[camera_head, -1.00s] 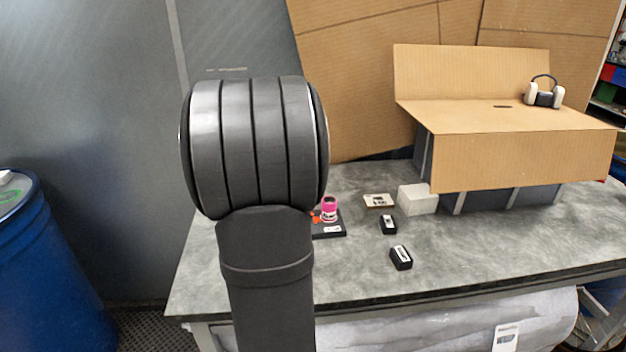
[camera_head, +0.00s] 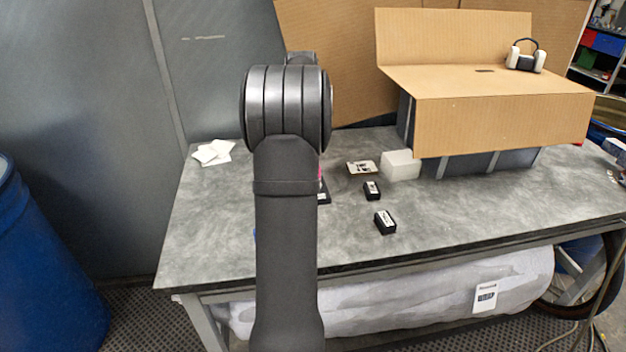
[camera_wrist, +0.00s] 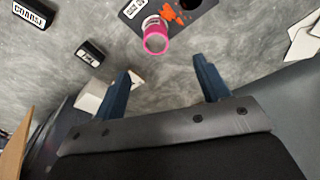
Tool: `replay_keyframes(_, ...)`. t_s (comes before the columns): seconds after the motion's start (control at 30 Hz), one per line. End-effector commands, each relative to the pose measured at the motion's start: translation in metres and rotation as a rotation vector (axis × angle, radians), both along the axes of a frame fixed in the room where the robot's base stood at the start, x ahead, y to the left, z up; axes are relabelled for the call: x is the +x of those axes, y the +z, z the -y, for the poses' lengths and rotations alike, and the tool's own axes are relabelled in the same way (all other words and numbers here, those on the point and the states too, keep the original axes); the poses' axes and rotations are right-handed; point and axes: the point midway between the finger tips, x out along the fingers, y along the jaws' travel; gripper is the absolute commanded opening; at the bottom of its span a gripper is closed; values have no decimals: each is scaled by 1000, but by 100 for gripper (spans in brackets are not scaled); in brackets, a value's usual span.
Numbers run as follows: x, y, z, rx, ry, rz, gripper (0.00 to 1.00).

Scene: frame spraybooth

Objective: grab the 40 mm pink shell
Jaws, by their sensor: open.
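The pink shell (camera_wrist: 155,41) shows in the wrist view at the top, a pink ring-shaped piece with a white label, standing on or by a dark plate (camera_wrist: 188,14) with orange bits on it. In the head view only a sliver of pink (camera_head: 320,174) shows beside my arm, which hides the rest. My gripper (camera_wrist: 162,82) is open and empty in the wrist view, its two blue fingers spread apart. The shell lies beyond the fingertips, between their lines and apart from both. The gripper itself is hidden behind my arm in the head view.
Two black labelled blocks (camera_head: 385,222) (camera_head: 372,190), a small card (camera_head: 361,168) and a white block (camera_head: 402,165) lie right of the shell. White sheets (camera_head: 213,152) lie at the table's (camera_head: 215,230) back left. The front left is clear.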

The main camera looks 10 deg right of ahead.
Motion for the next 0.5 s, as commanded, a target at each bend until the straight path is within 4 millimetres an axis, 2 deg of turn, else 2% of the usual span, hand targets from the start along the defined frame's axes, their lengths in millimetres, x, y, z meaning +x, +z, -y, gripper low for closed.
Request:
replay_keyframes(0.1, 5, 13, 13, 5, -29, -13, 69)
replay_keyframes(0.23, 6, 12, 17, 8, -39, -22, 69)
replay_keyframes(0.37, 9, -10, 18, 8, -39, -25, 69)
replay_keyframes(0.5, 13, -41, 20, 8, -39, -25, 69)
